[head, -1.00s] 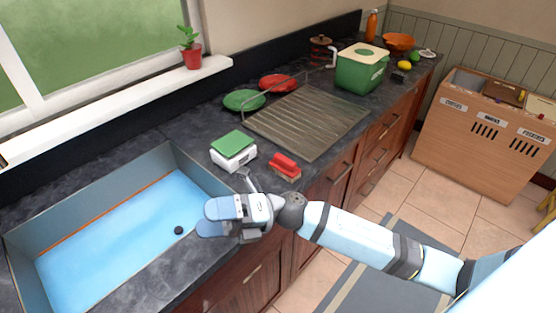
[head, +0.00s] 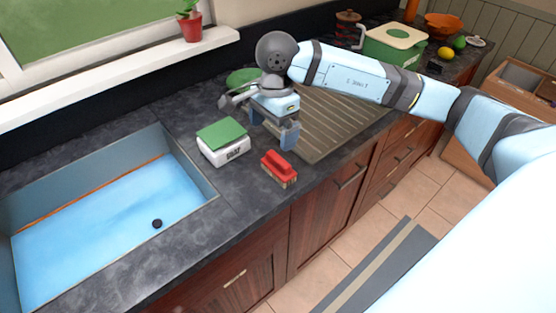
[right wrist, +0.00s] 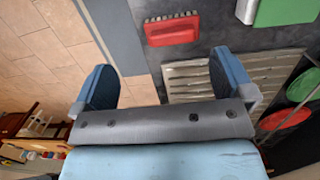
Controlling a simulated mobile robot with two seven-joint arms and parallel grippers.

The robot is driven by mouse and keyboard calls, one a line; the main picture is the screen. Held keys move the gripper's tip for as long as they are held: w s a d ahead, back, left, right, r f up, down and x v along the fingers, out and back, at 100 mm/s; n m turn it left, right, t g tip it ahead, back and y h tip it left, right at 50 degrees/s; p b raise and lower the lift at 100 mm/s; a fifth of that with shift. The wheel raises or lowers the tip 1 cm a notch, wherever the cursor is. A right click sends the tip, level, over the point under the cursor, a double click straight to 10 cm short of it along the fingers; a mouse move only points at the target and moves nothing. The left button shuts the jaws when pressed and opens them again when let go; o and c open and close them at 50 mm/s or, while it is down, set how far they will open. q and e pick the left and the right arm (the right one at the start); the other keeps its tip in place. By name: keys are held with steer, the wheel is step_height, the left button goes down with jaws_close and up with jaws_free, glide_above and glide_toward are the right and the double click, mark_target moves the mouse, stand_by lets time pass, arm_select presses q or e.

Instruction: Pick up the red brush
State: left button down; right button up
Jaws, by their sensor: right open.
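The red brush (head: 279,168) lies on the dark counter near its front edge, with red on top and paler bristles below. It also shows in the right wrist view (right wrist: 172,30), beyond the fingertips and between them sideways. My right gripper (head: 272,132) is open and empty, above the counter just behind the brush and apart from it. In the right wrist view its two blue fingers (right wrist: 165,75) are spread wide. My left gripper is not in view.
The ribbed drainboard (head: 335,125) is behind and right. The blue sink (head: 90,220) is at the left. A green container (head: 392,46) stands farther back. Bare counter lies in front of the scale.

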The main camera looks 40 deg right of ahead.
mark_target(279, 158)
steer(key=shift+h, duration=0.6)
steer(key=f, duration=0.2)
steer(key=d+f, duration=0.1)
steer(key=f, duration=0.2)
steer(key=w+d+f, duration=0.1)
steer(key=f, duration=0.1)
steer(key=shift+d+f+p, duration=0.15)
steer(key=shift+f+p, duration=0.05)
steer(key=shift+p, duration=0.15)
steer(key=shift+w+d+f+p, duration=0.1)
steer(key=shift+f+p, duration=0.25)
steer(key=shift+f, duration=1)
steer(key=shift+w+f+p, duration=0.1)
steer(key=shift+f+p, duration=0.2)
steer(key=shift+f, duration=1.05)
steer(key=c, duration=0.7)
steer(key=shift+c, duration=0.2)
steer(key=shift+r, duration=0.1)
step_height(279, 158, up, 20)
steer(key=b, duration=0.2)
